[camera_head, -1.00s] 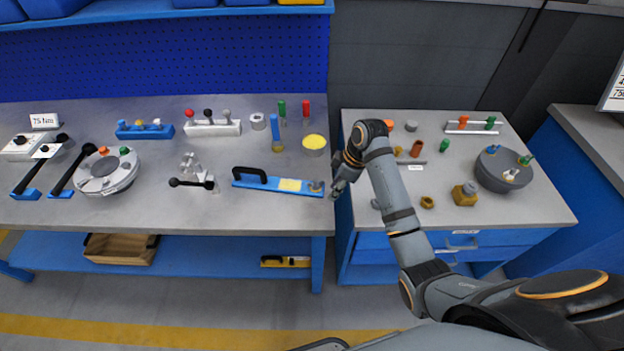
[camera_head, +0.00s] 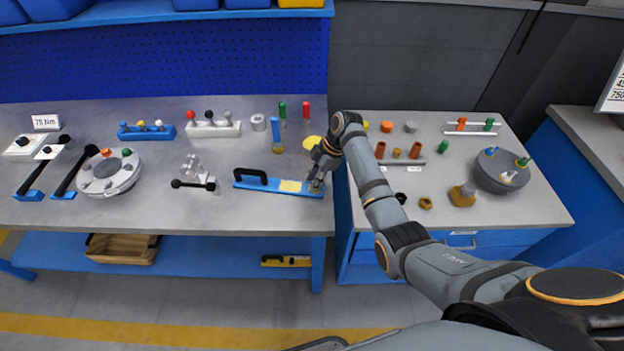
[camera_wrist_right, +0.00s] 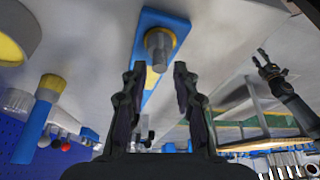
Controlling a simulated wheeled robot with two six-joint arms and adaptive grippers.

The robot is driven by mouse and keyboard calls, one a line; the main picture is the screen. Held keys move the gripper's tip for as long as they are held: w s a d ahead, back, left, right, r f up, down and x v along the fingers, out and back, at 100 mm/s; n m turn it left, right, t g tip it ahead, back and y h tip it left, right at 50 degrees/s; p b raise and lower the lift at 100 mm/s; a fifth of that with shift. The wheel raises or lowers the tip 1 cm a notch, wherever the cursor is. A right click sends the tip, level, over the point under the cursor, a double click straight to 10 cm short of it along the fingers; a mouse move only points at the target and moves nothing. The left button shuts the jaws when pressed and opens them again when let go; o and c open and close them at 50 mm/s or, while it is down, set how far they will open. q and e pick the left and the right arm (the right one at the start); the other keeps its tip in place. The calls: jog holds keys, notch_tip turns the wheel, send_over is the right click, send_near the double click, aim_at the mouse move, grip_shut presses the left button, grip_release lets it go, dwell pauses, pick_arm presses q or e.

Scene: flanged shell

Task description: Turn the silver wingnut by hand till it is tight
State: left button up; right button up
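My right gripper (camera_head: 315,181) is over the right end of the blue plate with a black handle (camera_head: 268,184) on the left bench. In the right wrist view my right gripper (camera_wrist_right: 156,78) has its fingers spread apart, with nothing between them. A silver cylindrical fitting (camera_wrist_right: 158,44) on the plate, with a yellowish ring, stands just beyond the fingertips. I cannot make out wings on it. The grey drum (camera_head: 501,174) on the right bench carries small blue, green and whitish fittings.
A pale round flange (camera_head: 108,173) with orange and green parts is on the left bench. A black-handled clamp (camera_head: 193,172), a blue-handled tool (camera_head: 276,134) and a yellow-topped cylinder (camera_head: 309,143) stand near the plate. A gap separates the benches. Bare bench lies in front of the plate.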

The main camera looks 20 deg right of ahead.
jog(key=shift+a+f, duration=0.2)
jog(key=shift+f, duration=0.3)
grip_shut()
jog(key=m+p, duration=0.1)
jog(key=p, duration=0.1)
jog(key=shift+r+p, duration=0.35)
jog(key=shift+p, duration=0.05)
jog(key=shift+w+f+m+t, duration=0.1)
jog(key=shift+m+t, duration=0.2)
jog(key=shift+m, duration=0.2)
jog(key=shift+f, duration=0.15)
grip_release()
